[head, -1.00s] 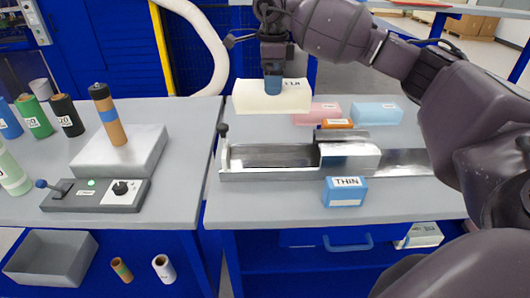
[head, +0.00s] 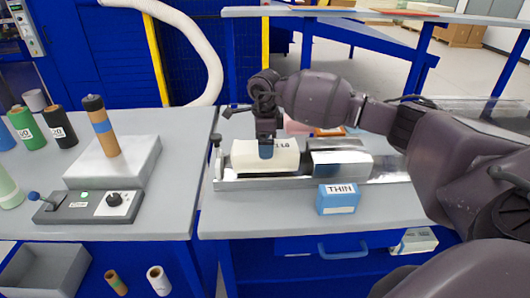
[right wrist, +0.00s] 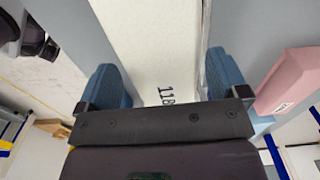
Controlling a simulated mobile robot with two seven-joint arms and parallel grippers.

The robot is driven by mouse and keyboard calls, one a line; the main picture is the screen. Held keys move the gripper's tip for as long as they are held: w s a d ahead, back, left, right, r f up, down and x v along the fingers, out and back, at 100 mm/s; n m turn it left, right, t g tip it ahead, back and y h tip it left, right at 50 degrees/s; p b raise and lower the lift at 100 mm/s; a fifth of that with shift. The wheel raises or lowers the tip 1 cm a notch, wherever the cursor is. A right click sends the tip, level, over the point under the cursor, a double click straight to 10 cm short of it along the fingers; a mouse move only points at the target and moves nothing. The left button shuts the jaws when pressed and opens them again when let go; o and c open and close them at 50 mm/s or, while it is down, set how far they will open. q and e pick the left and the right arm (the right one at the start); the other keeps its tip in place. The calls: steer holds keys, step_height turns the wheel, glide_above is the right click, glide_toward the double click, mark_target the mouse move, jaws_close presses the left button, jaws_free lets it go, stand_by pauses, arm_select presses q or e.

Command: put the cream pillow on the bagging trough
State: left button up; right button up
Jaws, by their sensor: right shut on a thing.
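The cream pillow (head: 245,160), with dark print on it, is at the left part of the metal bagging trough (head: 290,182). Its lower edge is close behind the trough's front wall, and I cannot tell whether it touches the trough floor. My right gripper (head: 266,153) is shut on the pillow from above, with its blue fingertips on it. In the right wrist view the pillow (right wrist: 150,45) lies between the two blue fingers. My left gripper is not in view.
A blue THIN box (head: 338,200) stands in front of the trough. A pink block (head: 296,126) and an orange one (head: 330,132) lie behind it, partly hidden by my arm. A control box (head: 90,207) and several rolls are on the left table.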

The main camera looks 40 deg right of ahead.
step_height(320, 180, down, 4)
steer(key=shift+r, duration=0.1)
steer(key=o, duration=0.6)
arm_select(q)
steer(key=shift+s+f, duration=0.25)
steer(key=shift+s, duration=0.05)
arm_select(e)
steer(key=shift+o, duration=0.2)
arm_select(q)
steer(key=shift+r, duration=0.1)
arm_select(e)
steer(key=shift+r, duration=0.3)
step_height(320, 180, up, 11)
steer(key=shift+f, duration=0.2)
steer(key=shift+r, duration=0.45)
